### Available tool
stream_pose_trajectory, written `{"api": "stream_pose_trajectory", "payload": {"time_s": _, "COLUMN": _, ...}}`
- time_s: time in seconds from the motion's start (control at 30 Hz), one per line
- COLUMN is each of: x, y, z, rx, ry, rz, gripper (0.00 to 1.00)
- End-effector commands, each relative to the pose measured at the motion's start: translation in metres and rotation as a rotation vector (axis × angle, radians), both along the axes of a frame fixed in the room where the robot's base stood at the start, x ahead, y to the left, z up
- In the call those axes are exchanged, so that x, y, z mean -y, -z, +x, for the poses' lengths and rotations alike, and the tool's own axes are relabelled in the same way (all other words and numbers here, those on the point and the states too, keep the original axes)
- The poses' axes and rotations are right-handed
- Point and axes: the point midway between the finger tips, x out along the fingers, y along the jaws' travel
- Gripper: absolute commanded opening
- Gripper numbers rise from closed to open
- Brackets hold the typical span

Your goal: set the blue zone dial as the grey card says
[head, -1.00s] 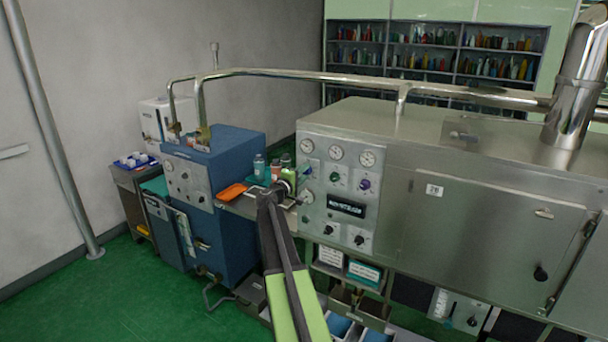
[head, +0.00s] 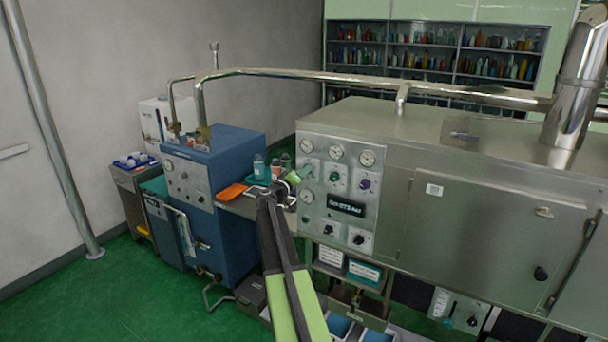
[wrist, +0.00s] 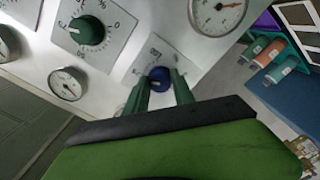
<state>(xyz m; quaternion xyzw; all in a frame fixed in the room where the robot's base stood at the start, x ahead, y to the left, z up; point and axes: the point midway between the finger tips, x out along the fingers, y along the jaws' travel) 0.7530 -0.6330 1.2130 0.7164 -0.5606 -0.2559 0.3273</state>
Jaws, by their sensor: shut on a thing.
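The blue zone dial (wrist: 158,79) is on a pale marked plate on the machine's panel, in the wrist view. My gripper (wrist: 160,86) has its two dark green fingers on either side of the dial, shut on it. The fingers hide part of the dial and the lower part of its scale, and its exact setting is too small to read. In the head view my gripper (head: 296,177) is at the left edge of the steel panel (head: 322,222) and covers the dial. I cannot make out which card is the grey card.
A green dial (wrist: 87,30) and a round gauge (wrist: 68,83) are near the blue dial. Bottles (head: 259,168) and an orange tray (head: 232,192) stand left of my gripper. A blue machine (head: 238,165) is farther left.

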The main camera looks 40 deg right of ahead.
Motion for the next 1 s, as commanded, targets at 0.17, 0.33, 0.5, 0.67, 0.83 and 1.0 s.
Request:
{"api": "stream_pose_trajectory", "payload": {"time_s": 0.17, "x": -0.0004, "y": 0.0006, "z": 0.0, "rx": 0.017, "ry": 0.0, "rz": 0.006, "gripper": 0.0}}
{"api": "stream_pose_trajectory", "payload": {"time_s": 0.33, "x": -0.0005, "y": 0.0006, "z": -0.0001, "rx": 0.018, "ry": 0.0, "rz": 0.006, "gripper": 0.0}}
{"api": "stream_pose_trajectory", "payload": {"time_s": 0.5, "x": -0.0005, "y": 0.0006, "z": 0.0, "rx": 0.017, "ry": 0.0, "rz": 0.006, "gripper": 0.0}}
{"api": "stream_pose_trajectory", "payload": {"time_s": 0.67, "x": -0.0005, "y": 0.0005, "z": 0.0001, "rx": 0.016, "ry": 0.0, "rz": 0.005, "gripper": 0.51}}
{"api": "stream_pose_trajectory", "payload": {"time_s": 0.83, "x": -0.0005, "y": 0.0003, "z": 0.0002, "rx": 0.016, "ry": -0.001, "rz": 0.005, "gripper": 0.52}}
{"api": "stream_pose_trajectory", "payload": {"time_s": 1.0, "x": -0.0033, "y": 0.0002, "z": -0.0008, "rx": 0.015, "ry": -0.001, "rz": 0.005, "gripper": 0.52}}
